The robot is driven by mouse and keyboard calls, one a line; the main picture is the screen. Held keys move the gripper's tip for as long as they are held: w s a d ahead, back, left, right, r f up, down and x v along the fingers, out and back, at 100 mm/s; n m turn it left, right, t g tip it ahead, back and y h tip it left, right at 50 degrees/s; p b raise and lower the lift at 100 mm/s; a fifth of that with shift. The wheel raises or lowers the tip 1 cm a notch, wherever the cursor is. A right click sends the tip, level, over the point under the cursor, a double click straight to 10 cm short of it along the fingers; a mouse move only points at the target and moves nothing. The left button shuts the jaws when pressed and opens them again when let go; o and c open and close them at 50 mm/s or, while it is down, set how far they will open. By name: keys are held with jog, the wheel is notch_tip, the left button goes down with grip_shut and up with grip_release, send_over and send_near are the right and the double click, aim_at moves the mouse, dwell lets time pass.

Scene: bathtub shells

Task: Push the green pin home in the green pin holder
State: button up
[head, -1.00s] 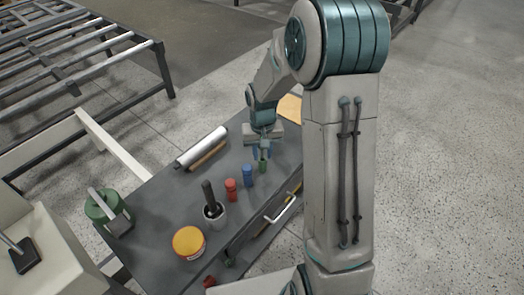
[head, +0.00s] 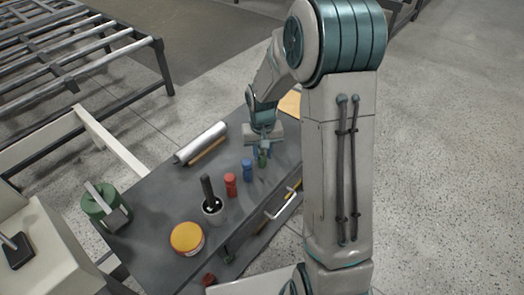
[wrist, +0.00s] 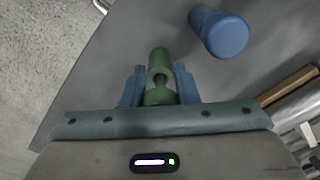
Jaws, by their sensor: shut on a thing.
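The green pin and green pin holder show as one green column (head: 263,158) on the dark bench top in the head view, under my gripper. In the wrist view, my gripper (wrist: 159,94) has its blue fingers on both sides of the near green piece (wrist: 158,96), shut on it. A green collar with a dark opening (wrist: 160,76) and a narrower green part (wrist: 159,57) lie just beyond it. The pieces overlap along my line of sight. I cannot tell how deep the pin sits in the holder.
A blue capped cylinder (head: 248,170) stands close to the green one, and also shows in the wrist view (wrist: 222,34). A red cylinder (head: 230,184), a dark-handled tool in a cup (head: 212,207) and a yellow-lidded tin (head: 187,237) follow. A silver roll (head: 201,143) lies behind.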

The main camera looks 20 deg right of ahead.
jog(key=shift+f+b, duration=0.85)
jog(key=shift+f, duration=0.35)
jog(key=o, duration=1)
jog(key=shift+o, duration=0.2)
notch_tip(320, 180, up, 14)
jog(key=shift+f+p, duration=0.1)
jog(key=shift+p, duration=0.4)
jog(key=s+r+t+p, duration=0.1)
jog(key=s+r, duration=0.2)
jog(key=s, duration=0.3)
jog(key=s+r+t+p, duration=0.1)
jog(key=s+r+p, duration=0.1)
jog(key=s, duration=0.5)
jog(key=s+r+n+p, duration=0.1)
jog(key=s+r+p, duration=0.1)
jog(key=s+r, duration=0.2)
jog(key=s, duration=0.3)
jog(key=shift+s+r+t, duration=0.15)
jog(key=shift+r+t, duration=0.25)
